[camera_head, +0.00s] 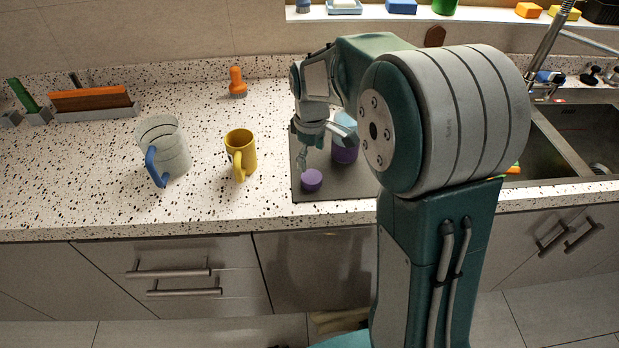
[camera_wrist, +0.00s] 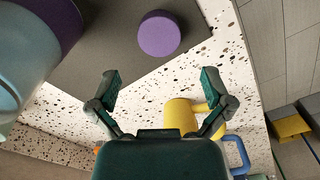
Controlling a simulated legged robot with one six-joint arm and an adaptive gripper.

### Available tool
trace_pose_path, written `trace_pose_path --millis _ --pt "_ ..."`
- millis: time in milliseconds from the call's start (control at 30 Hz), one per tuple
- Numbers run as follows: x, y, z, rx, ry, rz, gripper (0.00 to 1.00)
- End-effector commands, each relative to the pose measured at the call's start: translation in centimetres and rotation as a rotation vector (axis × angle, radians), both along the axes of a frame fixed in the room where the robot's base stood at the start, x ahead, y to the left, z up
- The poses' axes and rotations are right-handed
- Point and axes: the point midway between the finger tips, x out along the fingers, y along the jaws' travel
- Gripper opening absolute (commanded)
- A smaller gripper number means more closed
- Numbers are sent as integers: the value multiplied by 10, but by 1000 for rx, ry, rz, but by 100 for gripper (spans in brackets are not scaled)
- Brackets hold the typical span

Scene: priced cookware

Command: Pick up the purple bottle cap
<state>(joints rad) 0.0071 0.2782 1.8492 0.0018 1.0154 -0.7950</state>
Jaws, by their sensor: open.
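The purple bottle cap (camera_head: 311,179) is a small round disc lying on a dark grey mat (camera_head: 335,189) near the counter's front edge. In the wrist view the cap (camera_wrist: 159,34) sits beyond my fingertips, with nothing touching it. My gripper (camera_head: 302,158) is above the mat, just up and left of the cap in the head view. In the wrist view its two fingers (camera_wrist: 159,86) are spread wide and empty. A bottle with a purple lower part (camera_head: 344,153) stands behind the cap, partly hidden by my arm; it fills the upper left of the wrist view (camera_wrist: 25,50).
A yellow mug (camera_head: 240,150) and a clear pitcher with a blue handle (camera_head: 164,152) stand left of the mat. An orange object (camera_head: 237,82) is by the wall. A sink (camera_head: 578,130) is at right. The speckled counter (camera_head: 205,195) left of the mat is mostly free.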

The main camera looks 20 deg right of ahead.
Motion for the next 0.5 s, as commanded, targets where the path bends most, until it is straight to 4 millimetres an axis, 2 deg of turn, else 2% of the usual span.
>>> trace_pose_path --millis 33,267,500 --pt "0 -1 -8 1 2 -1 100" --pt "0 2 -28 -2 2 -2 100" --pt "0 3 -64 -2 2 -2 100"
